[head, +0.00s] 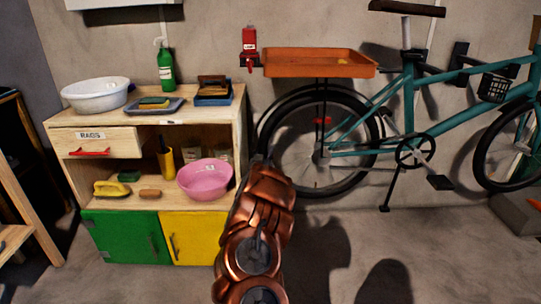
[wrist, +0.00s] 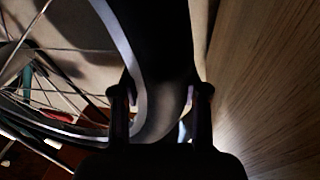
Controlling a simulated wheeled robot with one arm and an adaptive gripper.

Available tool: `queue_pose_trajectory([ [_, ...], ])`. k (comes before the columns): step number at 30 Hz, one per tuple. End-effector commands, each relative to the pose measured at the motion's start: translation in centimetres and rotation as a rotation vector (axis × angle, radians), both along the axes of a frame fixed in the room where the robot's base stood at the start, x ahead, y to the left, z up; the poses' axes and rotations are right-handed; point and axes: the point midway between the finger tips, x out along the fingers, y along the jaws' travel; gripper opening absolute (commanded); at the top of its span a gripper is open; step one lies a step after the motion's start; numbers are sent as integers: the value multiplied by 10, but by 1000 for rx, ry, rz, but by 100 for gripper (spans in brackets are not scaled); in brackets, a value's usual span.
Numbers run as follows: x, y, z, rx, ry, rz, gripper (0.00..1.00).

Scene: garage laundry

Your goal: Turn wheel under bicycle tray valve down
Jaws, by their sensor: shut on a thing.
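The bicycle's left wheel (head: 335,190), black-tyred with thin spokes, stands below the orange tray (head: 318,63). A small red piece (head: 322,120) shows within the wheel, above the hub; it may mark the valve, but I cannot tell. My gripper (head: 259,160) is at the wheel's left side, its tips partly hidden by my arm. In the wrist view, my gripper's two fingers (wrist: 160,97) stand on either side of the wheel's black tyre (wrist: 158,40) and are shut on it. Blurred red shapes show behind the spokes there.
A wooden cabinet (head: 155,222) stands close left of my gripper; its wood side (wrist: 265,90) fills the wrist view's right. It holds a pink basin (head: 204,180). A red dispenser-like thing (head: 249,48) hangs beside the tray. The floor in front is clear.

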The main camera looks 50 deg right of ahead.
Motion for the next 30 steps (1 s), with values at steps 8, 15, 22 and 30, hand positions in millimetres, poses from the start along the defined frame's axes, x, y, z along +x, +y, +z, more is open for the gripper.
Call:
queue_pose_trajectory([
  [8, 2, 2, 3, 1, -6, 4, 0],
  [15, 2, 2, 3, 2, -4, 5, 54],
  [22, 1, 1, 2, 2, -4, 4, 70],
  [30, 1, 2, 2, 4, -4, 3, 70],
])
